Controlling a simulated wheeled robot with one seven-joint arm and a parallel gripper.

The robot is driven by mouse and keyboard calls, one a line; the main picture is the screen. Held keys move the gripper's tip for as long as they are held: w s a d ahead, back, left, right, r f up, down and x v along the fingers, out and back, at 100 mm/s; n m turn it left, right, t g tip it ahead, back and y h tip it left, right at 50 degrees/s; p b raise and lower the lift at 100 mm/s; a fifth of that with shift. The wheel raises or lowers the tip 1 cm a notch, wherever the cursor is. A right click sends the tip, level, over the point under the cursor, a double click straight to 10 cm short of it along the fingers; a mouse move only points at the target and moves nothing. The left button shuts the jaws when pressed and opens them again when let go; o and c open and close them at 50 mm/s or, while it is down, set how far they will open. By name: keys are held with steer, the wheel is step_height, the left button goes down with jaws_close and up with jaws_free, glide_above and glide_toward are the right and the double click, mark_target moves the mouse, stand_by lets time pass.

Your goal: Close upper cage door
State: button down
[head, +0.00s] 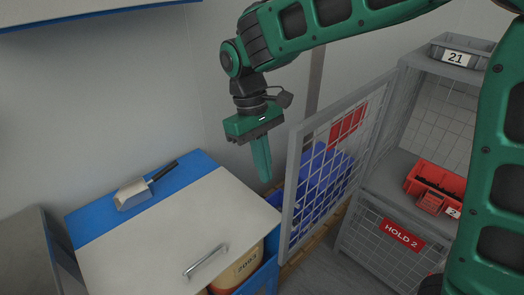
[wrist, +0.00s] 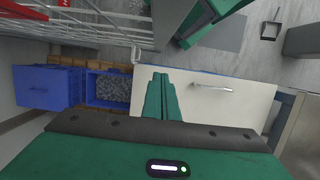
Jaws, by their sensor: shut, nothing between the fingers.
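The upper cage door (head: 296,190) is a grey wire-mesh door with a red sign, standing swung open from the grey cage (head: 396,105). Its mesh also shows at the upper left of the wrist view (wrist: 98,18). My gripper (head: 262,172) is shut and empty, pointing down just left of the door's free edge and apart from it. In the wrist view, its closed fingers (wrist: 161,98) are over the edge of the white-topped cabinet. The upper compartment is open and holds a red bin (head: 436,182) with dark contents.
A lower cage door (head: 372,250) marked HOLD 2 is shut. A blue and white cabinet (head: 160,225) stands at left with a scoop (head: 135,194) on top. Blue crates (wrist: 48,88) lie behind the open door. A grey bin marked 21 (head: 456,57) sits on the cage.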

steer(key=shift+s+d+f, duration=0.55)
steer(key=shift+s+d, duration=0.2)
steer(key=shift+s, duration=0.1)
steer(key=shift+s+d+f, duration=0.5)
steer(key=shift+s+d, duration=0.2)
steer(key=shift+s, duration=0.15)
